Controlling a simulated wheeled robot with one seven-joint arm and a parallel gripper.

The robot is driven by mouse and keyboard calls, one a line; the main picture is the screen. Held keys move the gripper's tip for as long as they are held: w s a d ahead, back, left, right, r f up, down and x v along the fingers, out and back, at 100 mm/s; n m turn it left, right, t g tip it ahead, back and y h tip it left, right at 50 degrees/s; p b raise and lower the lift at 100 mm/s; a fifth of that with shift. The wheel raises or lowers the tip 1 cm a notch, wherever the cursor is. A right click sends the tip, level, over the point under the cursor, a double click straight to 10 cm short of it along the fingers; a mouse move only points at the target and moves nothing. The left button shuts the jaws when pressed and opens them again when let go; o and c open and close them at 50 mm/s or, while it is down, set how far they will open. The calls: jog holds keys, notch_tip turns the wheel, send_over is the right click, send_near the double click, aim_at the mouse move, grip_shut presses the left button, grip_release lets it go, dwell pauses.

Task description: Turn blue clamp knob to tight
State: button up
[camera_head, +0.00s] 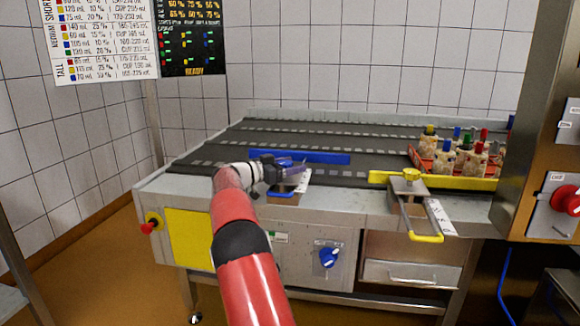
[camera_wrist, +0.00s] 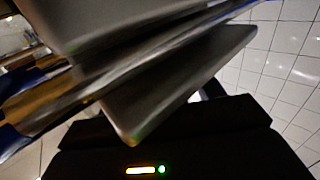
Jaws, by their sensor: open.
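My gripper (camera_head: 292,168) is open over the left clamp at the front edge of the conveyor. The clamp's metal block with a blue handle (camera_head: 284,194) shows just below the gripper. A long blue guide bar (camera_head: 325,158) extends behind it. The gripper covers the top of this clamp, so I cannot make out the blue clamp knob or its setting. In the wrist view, large grey plates (camera_wrist: 180,85) fill the middle at a slant, too close and blurred to tell contact with the knob.
A matching clamp with a yellow knob (camera_head: 411,173), yellow bar and yellow handle (camera_head: 426,238) stands to the right. Behind it, an orange tray (camera_head: 425,160) holds several bottles with coloured caps. A blue rotary switch (camera_head: 329,257) sits on the front panel. The left belt (camera_head: 215,155) is clear.

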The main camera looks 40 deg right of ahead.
jog(key=shift+a, duration=0.1)
jog(key=a, duration=0.5)
jog(key=w+a, duration=0.1)
jog(key=a, duration=0.1)
jog(key=shift+a, duration=0.3)
